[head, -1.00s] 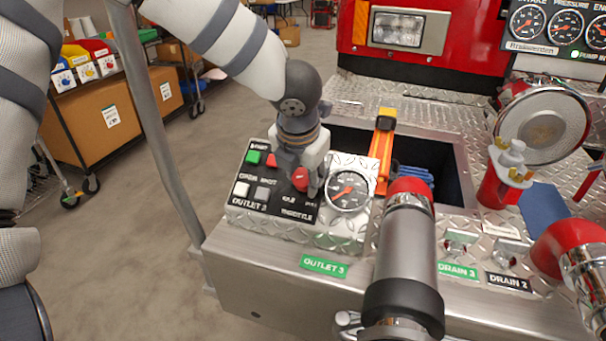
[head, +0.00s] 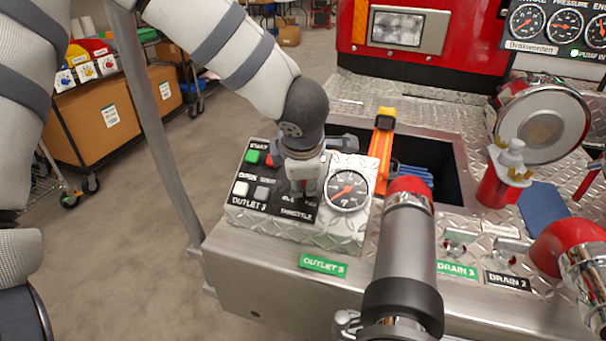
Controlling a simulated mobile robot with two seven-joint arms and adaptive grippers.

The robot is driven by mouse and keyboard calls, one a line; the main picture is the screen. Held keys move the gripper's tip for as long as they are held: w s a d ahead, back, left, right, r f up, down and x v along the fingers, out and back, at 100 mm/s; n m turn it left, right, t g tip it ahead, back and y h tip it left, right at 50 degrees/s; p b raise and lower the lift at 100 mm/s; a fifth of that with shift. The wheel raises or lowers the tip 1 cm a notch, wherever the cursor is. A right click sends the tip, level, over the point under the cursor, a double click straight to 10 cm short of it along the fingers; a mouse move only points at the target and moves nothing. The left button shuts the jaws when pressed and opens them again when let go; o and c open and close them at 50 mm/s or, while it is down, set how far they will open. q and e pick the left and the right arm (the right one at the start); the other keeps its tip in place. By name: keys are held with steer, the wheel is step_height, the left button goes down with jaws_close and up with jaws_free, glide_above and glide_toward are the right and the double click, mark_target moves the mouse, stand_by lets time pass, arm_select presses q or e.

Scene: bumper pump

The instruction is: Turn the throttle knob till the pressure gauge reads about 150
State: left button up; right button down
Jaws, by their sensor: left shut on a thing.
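The control panel (head: 335,231) is a diamond-plate box with a black face, at the bumper's left end. Its throttle knob is red and is now mostly hidden by my left gripper. My left gripper (head: 305,187) points down onto the panel above the "throttle" label and is shut on the knob. The pressure gauge (head: 347,191) is a round dark dial with a red needle, just right of the gripper. Its figures are too small to read. My right gripper is out of view.
Green (head: 252,156) and red (head: 271,160) buttons sit left of the gripper; white (head: 241,188) and grey (head: 262,193) ones sit below them. A large hose pipe (head: 405,250) rises right of the panel. An orange-handled tool (head: 382,150) leans in the open well behind.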

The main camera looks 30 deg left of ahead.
arm_select(q)
steer(key=m, duration=0.4)
steer(key=shift+m+t, duration=0.3)
steer(key=shift+m, duration=0.1)
steer(key=m, duration=0.4)
steer(key=shift+m+t, duration=0.3)
steer(key=m, duration=0.4)
steer(key=shift+m+t+h, duration=0.3)
steer(key=shift+s+m+h, duration=0.1)
steer(key=shift+m+h, duration=0.2)
steer(key=shift+m, duration=1.9)
steer(key=o, duration=1.2)
